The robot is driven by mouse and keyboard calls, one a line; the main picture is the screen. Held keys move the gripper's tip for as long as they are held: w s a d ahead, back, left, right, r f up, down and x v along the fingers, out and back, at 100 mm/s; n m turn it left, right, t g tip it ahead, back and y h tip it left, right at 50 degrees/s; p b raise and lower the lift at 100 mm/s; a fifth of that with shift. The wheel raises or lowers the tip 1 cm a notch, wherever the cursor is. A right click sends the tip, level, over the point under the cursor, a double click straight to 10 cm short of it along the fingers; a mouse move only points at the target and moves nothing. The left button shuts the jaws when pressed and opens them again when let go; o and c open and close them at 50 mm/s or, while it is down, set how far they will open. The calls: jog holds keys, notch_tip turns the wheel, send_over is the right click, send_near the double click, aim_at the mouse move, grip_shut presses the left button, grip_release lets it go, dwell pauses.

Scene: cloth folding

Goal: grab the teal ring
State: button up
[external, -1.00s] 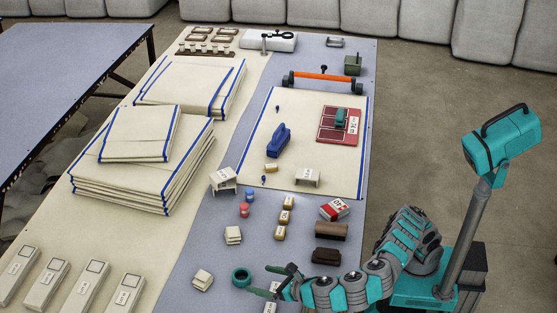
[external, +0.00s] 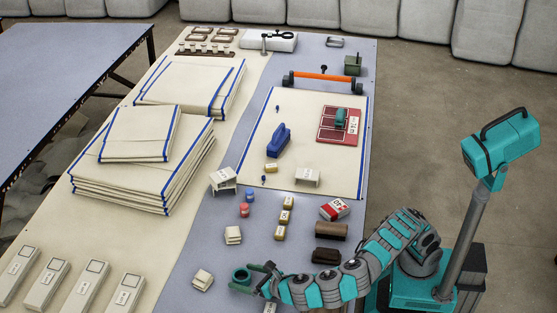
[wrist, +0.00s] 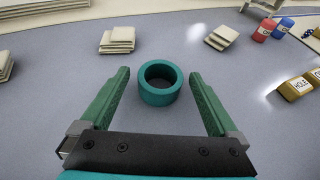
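The teal ring (external: 241,275) is a short, thick-walled hollow cylinder standing on the grey table top near its front. It also shows in the wrist view (wrist: 160,84), centred between the fingertips. My gripper (external: 254,277) is open, with its two green fingers (wrist: 157,90) on the left and right sides of the ring. A visible gap lies between each finger and the ring in the wrist view. The ring's lower part shows above the dark palm edge. The ring's inside is open and empty.
Small stacks of folded cream cloth (external: 202,279) (wrist: 117,41) lie to the left and beyond. Red and blue cylinders (wrist: 264,29) and yellow labelled blocks (wrist: 295,89) lie to the right in the wrist view. Bare grey table surrounds the ring.

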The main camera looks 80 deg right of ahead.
aim_at(245, 269)
jog(key=c, duration=1.2)
jog(key=shift+r, duration=0.1)
jog(key=shift+r+p, duration=0.6)
jog(key=shift+r, duration=1.15)
jog(key=shift+s+d, duration=0.8)
jog(key=shift+s, duration=0.25)
jog(key=s+d, duration=0.2)
jog(key=s, duration=0.1)
jog(key=s+d+r, duration=0.1)
jog(key=s+d, duration=0.1)
jog(key=s, duration=0.1)
jog(key=s+d, duration=0.3)
jog(key=s, duration=0.1)
jog(key=shift+r+b, duration=0.15)
jog(key=shift+b, duration=0.2)
jog(key=shift+s+d, duration=0.4)
jog(key=shift+s, duration=0.05)
